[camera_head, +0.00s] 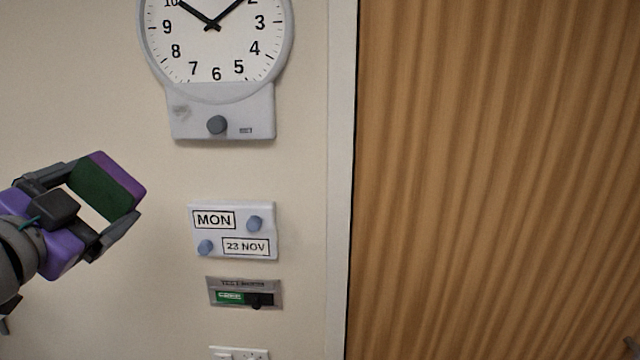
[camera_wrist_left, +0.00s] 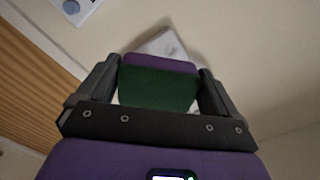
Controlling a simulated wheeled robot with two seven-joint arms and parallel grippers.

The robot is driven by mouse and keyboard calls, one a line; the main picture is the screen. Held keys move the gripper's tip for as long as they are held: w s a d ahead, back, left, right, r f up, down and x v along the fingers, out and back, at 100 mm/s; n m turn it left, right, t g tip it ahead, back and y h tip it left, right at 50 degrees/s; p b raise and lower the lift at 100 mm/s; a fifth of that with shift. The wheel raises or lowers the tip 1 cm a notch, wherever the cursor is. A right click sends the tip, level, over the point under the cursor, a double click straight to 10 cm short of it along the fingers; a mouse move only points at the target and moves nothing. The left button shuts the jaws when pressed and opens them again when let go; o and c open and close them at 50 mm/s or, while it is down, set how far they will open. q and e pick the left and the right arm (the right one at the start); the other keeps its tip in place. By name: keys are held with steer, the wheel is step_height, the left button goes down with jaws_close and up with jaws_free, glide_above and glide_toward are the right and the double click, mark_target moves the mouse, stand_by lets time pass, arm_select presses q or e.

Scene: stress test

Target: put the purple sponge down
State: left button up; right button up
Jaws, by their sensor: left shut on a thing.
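The purple sponge (camera_head: 122,173) has a dark green face and is held between the fingers of my left gripper (camera_head: 108,203), at the left of the head view. It also shows in the left wrist view (camera_wrist_left: 160,62), with the left gripper's fingers (camera_wrist_left: 160,92) on its two sides. The left gripper is shut on it and holds it up in front of the wall. The sponge's underside is hidden.
A clock (camera_head: 216,50) hangs on the wall above a calendar plate (camera_head: 234,246) with knobs. Below are a small green-and-black slider sign (camera_head: 243,293) and a socket plate (camera_head: 239,353). A wooden door (camera_head: 500,180) fills the right. No table or shelf shows in the head view.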

arm_select(q)
steer(key=w+d+f, duration=0.4)
steer(key=f, duration=1.2)
steer(key=w+d+f, duration=0.5)
steer(key=f, duration=1.1)
steer(key=w+d+f, duration=0.4)
steer(key=f, duration=1.2)
step_height(320, 180, down, 16)
steer(key=b, duration=1.7)
steer(key=shift+a+y, duration=0.3)
steer(key=shift+a, duration=0.15)
arm_select(e)
step_height(320, 180, down, 17)
steer(key=shift+s, duration=0.3)
arm_select(q)
steer(key=shift+w+d+f, duration=0.1)
steer(key=shift+w+f, duration=0.05)
